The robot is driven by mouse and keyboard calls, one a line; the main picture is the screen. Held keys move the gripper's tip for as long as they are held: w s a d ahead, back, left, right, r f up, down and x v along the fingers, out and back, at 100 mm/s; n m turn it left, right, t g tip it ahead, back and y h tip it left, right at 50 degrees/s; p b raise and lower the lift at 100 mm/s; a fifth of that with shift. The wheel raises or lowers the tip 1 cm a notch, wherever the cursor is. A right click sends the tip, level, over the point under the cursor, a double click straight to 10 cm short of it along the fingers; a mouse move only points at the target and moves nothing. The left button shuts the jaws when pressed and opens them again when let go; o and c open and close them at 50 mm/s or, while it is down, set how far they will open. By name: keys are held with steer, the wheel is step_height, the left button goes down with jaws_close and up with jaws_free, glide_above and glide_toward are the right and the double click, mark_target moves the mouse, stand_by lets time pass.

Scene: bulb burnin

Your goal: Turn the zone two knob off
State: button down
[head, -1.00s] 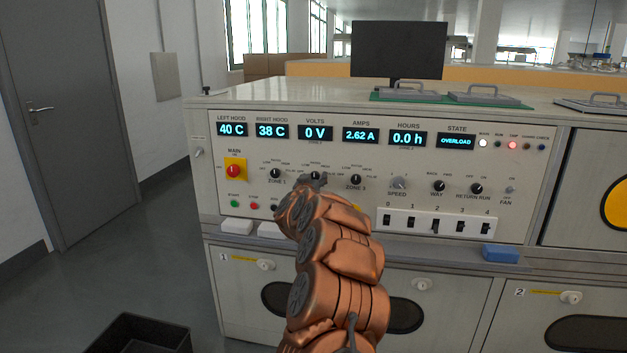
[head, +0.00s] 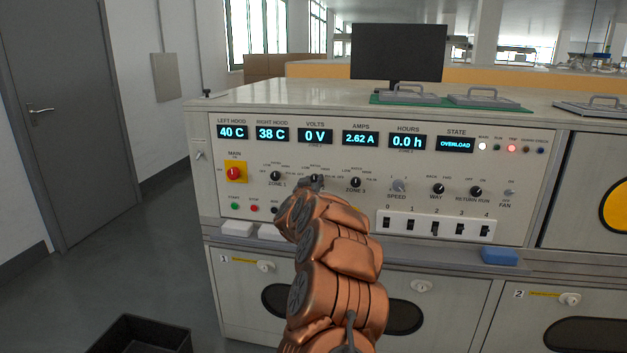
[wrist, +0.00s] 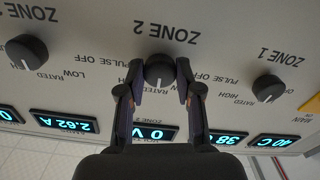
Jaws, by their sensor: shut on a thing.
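The zone two knob (wrist: 159,70) is a black round knob on the pale panel, in the middle of the wrist view, which shows the panel upside down. Its light pointer mark appears to point down in that view, toward the displays. My gripper (wrist: 159,84) has one finger on each side of this knob and is shut on it. In the head view my gripper (head: 317,183) is at the panel between the zone 1 knob (head: 275,176) and the zone 3 knob (head: 355,183). There it mostly hides the zone two knob.
A red and yellow main switch (head: 234,173) is left of the knobs. The displays above include volts (head: 315,135) at 0 V and state (head: 455,144) at OVERLOAD, with a red lamp lit. Rocker switches (head: 436,227) and a blue block (head: 499,256) are lower right.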

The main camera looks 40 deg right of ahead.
steer(key=n+p, duration=0.1)
steer(key=p, duration=0.2)
steer(key=n+p, duration=0.2)
steer(key=p, duration=0.1)
steer(key=shift+r, duration=0.35)
steer(key=n+p, duration=0.5)
steer(key=p, duration=0.4)
steer(key=shift+f, duration=0.1)
steer(key=n+p, duration=0.4)
steer(key=shift+f+n+p, duration=0.1)
steer(key=shift+n+p, duration=0.2)
steer(key=shift+f+n+p, duration=0.15)
steer(key=shift+n+p, duration=0.65)
steer(key=shift+n, duration=0.6)
steer(key=c, duration=0.8)
jaws_free()
steer(key=shift+o, duration=0.2)
steer(key=shift+a, duration=0.1)
